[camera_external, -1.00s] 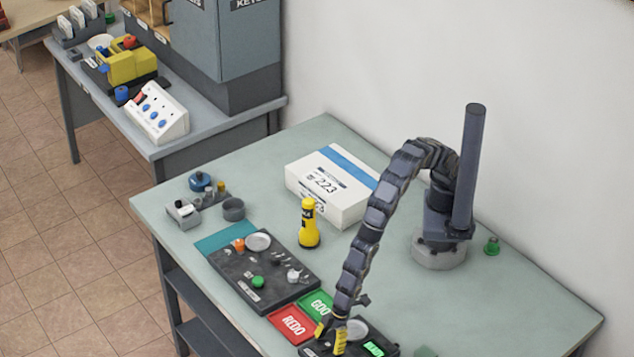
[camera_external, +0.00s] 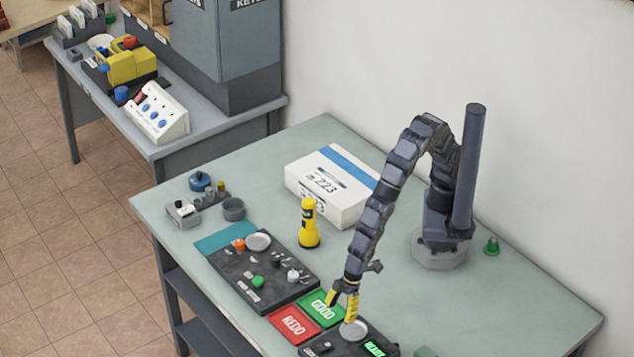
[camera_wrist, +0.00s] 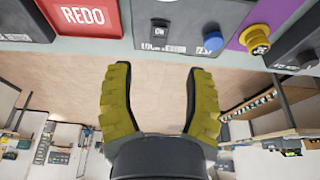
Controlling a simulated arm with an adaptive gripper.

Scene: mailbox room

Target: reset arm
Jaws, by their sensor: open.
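My gripper (camera_external: 344,300) has yellow fingers and hangs above the table between the green GOOD pad and the dark device with a lit green display. In the wrist view my gripper (camera_wrist: 160,100) has its fingers spread wide, with nothing between them. The arm arches over from its base at the right of the table (camera_external: 480,310). The red REDO pad (camera_external: 294,323) lies beside the green GOOD pad (camera_external: 318,307). The dark device (camera_external: 330,342) bears a round light disc (camera_external: 353,330).
A yellow flashlight (camera_external: 309,225) stands upright near the middle. A white box (camera_external: 330,190) marked 223 lies behind it. A small green object (camera_external: 491,246) is beside my base. The table's right side is mostly clear.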

